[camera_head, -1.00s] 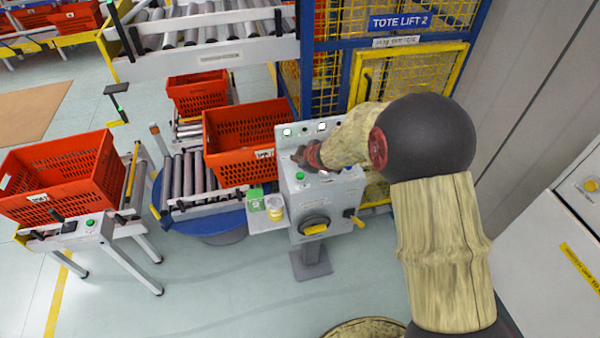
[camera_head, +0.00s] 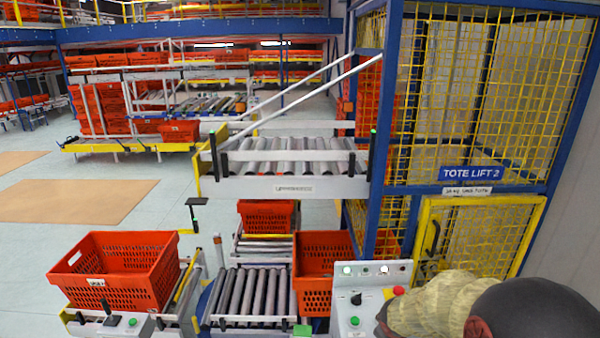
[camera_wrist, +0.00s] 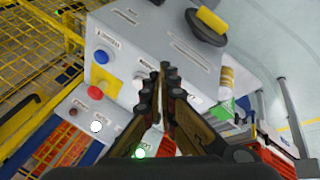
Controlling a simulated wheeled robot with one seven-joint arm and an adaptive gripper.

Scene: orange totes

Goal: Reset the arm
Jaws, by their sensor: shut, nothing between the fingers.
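My arm enters at the lower right of the head view, its dark joint and tan link in front of the grey control box (camera_head: 345,322). My gripper is hidden there behind the arm or below the frame. In the wrist view my gripper (camera_wrist: 166,72) has its dark fingers together at the tips, with nothing between them. I cannot tell how far the fingertips are from the box.
Orange totes stand at the left (camera_head: 145,258) and behind the box (camera_head: 312,272). A roller table (camera_head: 250,292) lies between them. The yellow mesh cage of tote lift 2 (camera_head: 450,110) rises behind the arm. Open floor (camera_head: 120,215) lies at the left.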

